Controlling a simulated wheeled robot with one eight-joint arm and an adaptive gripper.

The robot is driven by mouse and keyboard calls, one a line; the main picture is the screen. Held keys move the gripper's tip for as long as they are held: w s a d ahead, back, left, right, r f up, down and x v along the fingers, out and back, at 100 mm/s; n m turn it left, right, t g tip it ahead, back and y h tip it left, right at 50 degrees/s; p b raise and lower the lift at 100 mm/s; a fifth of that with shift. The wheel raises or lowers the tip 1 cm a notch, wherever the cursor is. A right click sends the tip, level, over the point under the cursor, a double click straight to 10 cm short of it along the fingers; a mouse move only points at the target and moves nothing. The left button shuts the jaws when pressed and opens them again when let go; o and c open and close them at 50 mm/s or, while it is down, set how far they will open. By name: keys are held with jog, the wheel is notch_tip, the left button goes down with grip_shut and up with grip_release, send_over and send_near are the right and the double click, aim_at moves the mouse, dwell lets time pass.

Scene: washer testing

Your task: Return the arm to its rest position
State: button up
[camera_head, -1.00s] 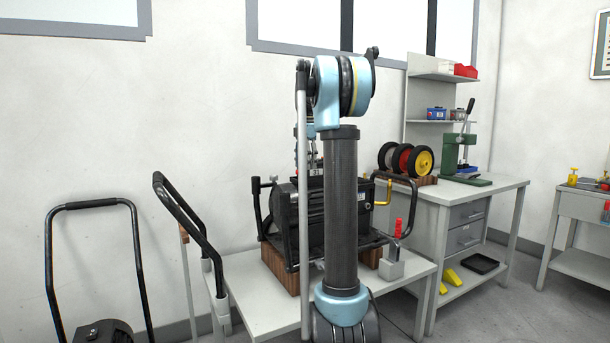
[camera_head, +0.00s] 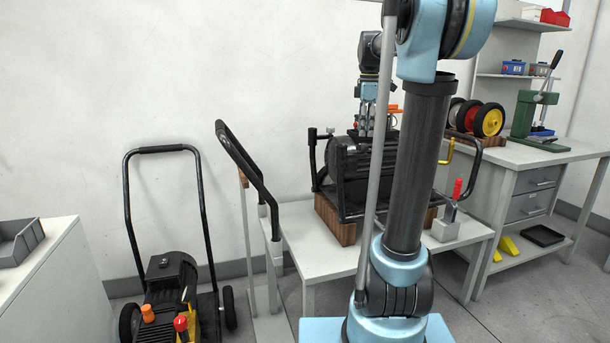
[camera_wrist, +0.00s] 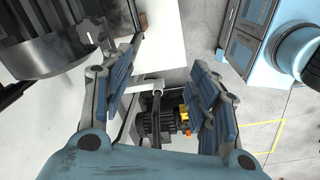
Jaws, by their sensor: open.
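My arm stands upright in the head view, right of centre, with its column in front of the washer table. My gripper (camera_wrist: 162,92) shows in the wrist view with its two blue-grey fingers spread apart and nothing between them. In the head view my gripper (camera_head: 371,112) is partly visible behind my arm, pointing down at the top of the black machine (camera_head: 345,165). I cannot tell whether it touches the machine. That machine rests on wooden blocks (camera_head: 336,221) on a white table (camera_head: 310,258), partly hidden by my arm.
A wheeled black machine with an orange knob (camera_head: 147,312) stands on the floor at left. A black trolley handle (camera_head: 245,165) rises beside the table. A workbench (camera_head: 525,165) with wheels (camera_head: 490,120) and a green press (camera_head: 530,110) stands at right. A white counter (camera_head: 45,280) is at far left.

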jog(key=s+a+f+m+t, duration=0.1)
jog(key=s+a+f+m, duration=0.2)
jog(key=s+f+m, duration=1.3)
jog(key=s+f, duration=1.3)
jog(key=s, duration=0.3)
jog(key=shift+t, duration=0.3)
jog(key=shift+s+a, duration=0.1)
jog(key=shift+w+f, duration=0.15)
jog(key=shift+w, duration=0.25)
